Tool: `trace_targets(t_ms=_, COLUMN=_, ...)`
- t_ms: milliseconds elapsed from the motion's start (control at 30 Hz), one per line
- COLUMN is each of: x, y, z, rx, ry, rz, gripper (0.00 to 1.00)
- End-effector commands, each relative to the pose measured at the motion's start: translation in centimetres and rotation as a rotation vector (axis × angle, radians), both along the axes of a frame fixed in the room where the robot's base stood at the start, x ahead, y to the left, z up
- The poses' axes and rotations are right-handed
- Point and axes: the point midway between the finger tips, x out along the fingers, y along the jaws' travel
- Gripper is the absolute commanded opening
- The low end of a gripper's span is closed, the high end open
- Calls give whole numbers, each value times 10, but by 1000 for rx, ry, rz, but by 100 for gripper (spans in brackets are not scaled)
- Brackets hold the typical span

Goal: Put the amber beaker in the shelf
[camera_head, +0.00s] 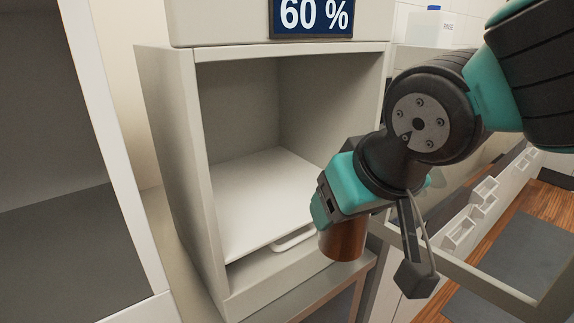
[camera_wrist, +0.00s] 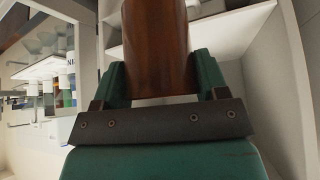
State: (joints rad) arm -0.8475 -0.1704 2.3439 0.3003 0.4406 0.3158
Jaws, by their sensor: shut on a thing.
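The amber beaker (camera_head: 343,242), brown and shiny, hangs below my gripper (camera_head: 330,205) in the head view. In the wrist view the beaker (camera_wrist: 157,45) stands between the two green fingers of my gripper (camera_wrist: 158,78), which is shut on it. Its upper part is hidden by the gripper in the head view. The white shelf (camera_head: 262,185) lies inside an open grey cabinet marked 60 %, and nothing shows on it. The beaker is at the right part of the cabinet's front opening; I cannot tell whether any of it is inside.
The cabinet's side wall (camera_head: 178,150) and front sill (camera_head: 290,270) frame the opening. A white handle (camera_head: 293,240) sits at the shelf's front edge. Another open cabinet (camera_head: 60,120) stands at the left. A bottle with a blue cap (camera_head: 430,25) is behind my arm.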

Motion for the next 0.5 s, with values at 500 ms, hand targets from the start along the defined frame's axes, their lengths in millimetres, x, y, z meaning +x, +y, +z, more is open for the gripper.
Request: trace_targets(t_ms=500, x=104, y=39, z=1, rx=0, ry=0, rz=6, gripper=42)
